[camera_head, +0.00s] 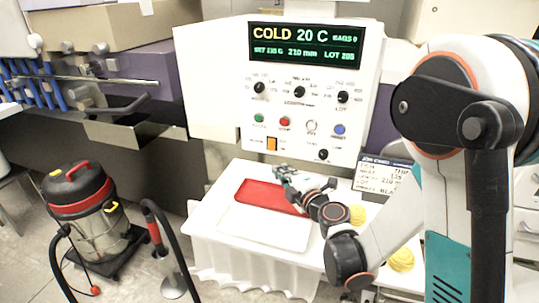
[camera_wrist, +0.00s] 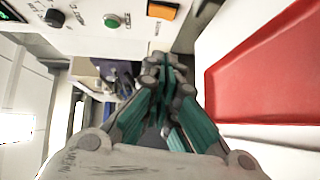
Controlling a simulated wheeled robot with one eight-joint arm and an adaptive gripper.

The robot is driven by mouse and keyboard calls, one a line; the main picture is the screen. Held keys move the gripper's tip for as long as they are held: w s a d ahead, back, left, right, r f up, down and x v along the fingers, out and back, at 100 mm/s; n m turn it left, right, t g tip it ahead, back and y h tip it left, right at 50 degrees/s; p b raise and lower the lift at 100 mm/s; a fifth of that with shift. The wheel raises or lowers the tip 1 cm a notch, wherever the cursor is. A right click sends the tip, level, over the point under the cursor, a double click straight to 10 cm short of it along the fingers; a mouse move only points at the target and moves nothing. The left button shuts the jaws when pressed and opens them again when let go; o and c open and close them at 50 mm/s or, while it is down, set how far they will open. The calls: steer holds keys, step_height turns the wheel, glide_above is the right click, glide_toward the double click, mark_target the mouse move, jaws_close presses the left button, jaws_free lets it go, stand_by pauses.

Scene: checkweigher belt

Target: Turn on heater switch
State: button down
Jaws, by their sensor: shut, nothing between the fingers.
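The white control panel (camera_head: 215,75) carries an orange rocker switch (camera_head: 271,144) at its lower left; its label is too small to read. I cannot tell its position. The switch (camera_wrist: 162,10) also shows at the top of the wrist view. The panel's display (camera_head: 305,43) reads "COLD 20 C". My gripper (camera_head: 280,171) is below the panel, a little under and apart from the orange switch, above the table. In the wrist view its green-padded fingers (camera_wrist: 165,62) are together and hold nothing.
Green (camera_head: 259,118), red (camera_head: 284,121), white and blue buttons and several black knobs sit near the switch. A red tray (camera_head: 270,190) and a white tray (camera_head: 265,228) lie on the table below. A sign (camera_head: 382,175) stands at the right. A vacuum cleaner (camera_head: 85,210) stands left.

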mark_target(271, 145)
steer(key=shift+s+a+f, duration=0.1)
steer(key=shift+a+f, duration=0.1)
steer(key=shift+f, duration=0.25)
steer(key=w+d+b+x, duration=0.1)
steer(key=d+b+x, duration=0.1)
steer(key=x, duration=1.1)
steer(key=shift+d+f+b, duration=0.2)
steer(key=shift+b, duration=0.5)
